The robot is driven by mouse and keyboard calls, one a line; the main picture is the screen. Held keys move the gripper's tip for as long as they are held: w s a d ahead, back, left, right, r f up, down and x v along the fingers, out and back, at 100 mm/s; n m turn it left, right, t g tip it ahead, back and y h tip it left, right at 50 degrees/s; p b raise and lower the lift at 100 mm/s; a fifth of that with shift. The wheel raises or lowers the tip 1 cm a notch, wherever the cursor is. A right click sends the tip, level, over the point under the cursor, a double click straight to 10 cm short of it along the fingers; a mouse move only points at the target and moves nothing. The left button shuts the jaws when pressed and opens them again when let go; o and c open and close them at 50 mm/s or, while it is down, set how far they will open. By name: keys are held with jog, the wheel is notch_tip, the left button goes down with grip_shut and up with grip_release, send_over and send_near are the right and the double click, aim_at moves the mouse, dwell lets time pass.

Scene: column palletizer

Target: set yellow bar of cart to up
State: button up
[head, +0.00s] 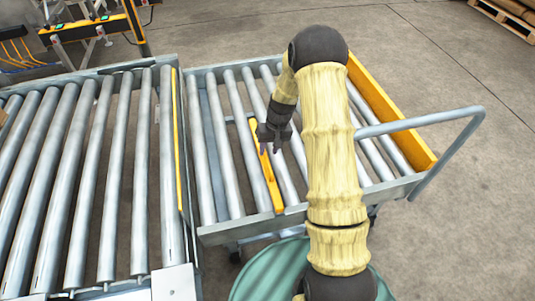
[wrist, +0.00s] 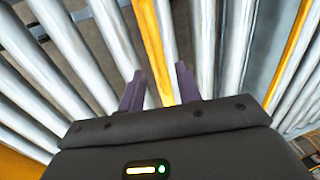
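The cart (head: 207,232) is a grey frame with several metal rollers. Its yellow bar (head: 270,183) lies low and lengthwise between the rollers. Part of the bar is hidden behind my gripper (head: 266,150), which is above its middle. In the wrist view, my gripper (wrist: 160,72) is open, with two dark purple fingers spread apart. The yellow bar (wrist: 151,38) runs through the gap between the fingers, and nothing is clamped. I cannot tell whether a finger touches the bar.
A roller conveyor (head: 139,190) with a thin yellow edge strip (head: 178,140) stands left of the cart. An orange board (head: 380,100) and a bent handle (head: 445,118) close the cart's right end. Another orange-framed machine (head: 88,30) is at the back left. Open floor lies behind.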

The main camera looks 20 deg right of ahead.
aim_at(266, 157)
jog(key=shift+a+f, duration=0.2)
jog(key=shift+f, duration=0.6)
jog(key=shift+a+f, duration=0.15)
jog(key=shift+f, duration=0.6)
grip_shut()
jog(key=shift+r, duration=0.2)
